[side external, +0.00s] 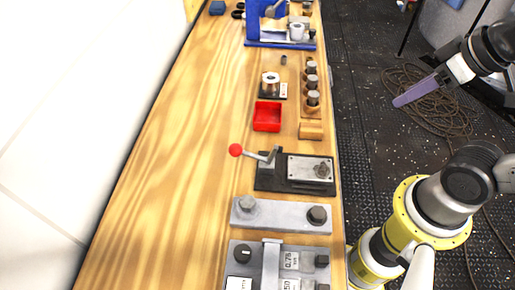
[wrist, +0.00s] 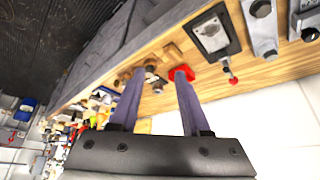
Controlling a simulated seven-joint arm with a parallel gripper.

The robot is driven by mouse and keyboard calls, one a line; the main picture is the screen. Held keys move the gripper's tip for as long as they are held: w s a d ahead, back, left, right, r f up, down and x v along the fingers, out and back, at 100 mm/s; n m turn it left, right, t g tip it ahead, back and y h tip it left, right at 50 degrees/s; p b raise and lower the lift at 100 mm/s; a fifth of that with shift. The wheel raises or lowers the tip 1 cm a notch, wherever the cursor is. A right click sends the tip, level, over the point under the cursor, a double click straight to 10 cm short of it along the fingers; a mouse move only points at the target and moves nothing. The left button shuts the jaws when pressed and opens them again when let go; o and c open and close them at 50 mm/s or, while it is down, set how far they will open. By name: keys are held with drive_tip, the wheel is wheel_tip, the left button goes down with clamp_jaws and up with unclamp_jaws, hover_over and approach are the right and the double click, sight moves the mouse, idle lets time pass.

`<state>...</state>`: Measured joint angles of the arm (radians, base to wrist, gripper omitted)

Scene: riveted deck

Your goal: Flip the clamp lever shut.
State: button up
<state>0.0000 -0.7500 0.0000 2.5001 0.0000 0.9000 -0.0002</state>
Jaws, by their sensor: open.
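The clamp (side external: 264,182) is a black base with a light grey plate on the wooden bench. Its metal lever (side external: 262,157) sticks out left, tilted a little up, ending in a red ball knob (side external: 235,150). In the wrist view the clamp (wrist: 213,35) is at upper right, with the red knob (wrist: 233,81) below it. My gripper (side external: 396,102), with purple fingers, is over the dark floor right of the bench, well apart from the clamp. In the wrist view its fingers (wrist: 158,72) are spread with nothing held between them.
A red tray (side external: 267,117) and a wooden block with several pegs (side external: 312,98) lie beyond the clamp. A grey bar with bolts (side external: 282,214) lies on the near side. A blue frame (side external: 280,43) stands at the far end. The bench's left side is clear.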

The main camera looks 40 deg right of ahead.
drive_tip(key=shift+s, duration=0.1)
drive_tip(key=shift+c, duration=1.1)
drive_tip(key=r, duration=0.1)
drive_tip(key=w+r, duration=0.1)
drive_tip(key=shift+r+n, duration=0.3)
drive_tip(key=shift+r, duration=0.05)
clamp_jaws()
drive_tip(key=w+a+r+n+g, duration=0.4)
drive_tip(key=w+a, duration=0.4)
drive_tip(key=w, duration=0.4)
drive_tip(key=w+a+f+n, duration=0.2)
drive_tip(key=a+f, duration=0.1)
drive_tip(key=a, duration=0.5)
drive_tip(key=w+a+f+n+g, duration=0.1)
drive_tip(key=w+a+f+n, duration=0.1)
drive_tip(key=a, duration=0.5)
drive_tip(key=shift+w+a+f, duration=0.35)
drive_tip(key=shift+w+f, duration=0.35)
drive_tip(key=shift+f, duration=0.25)
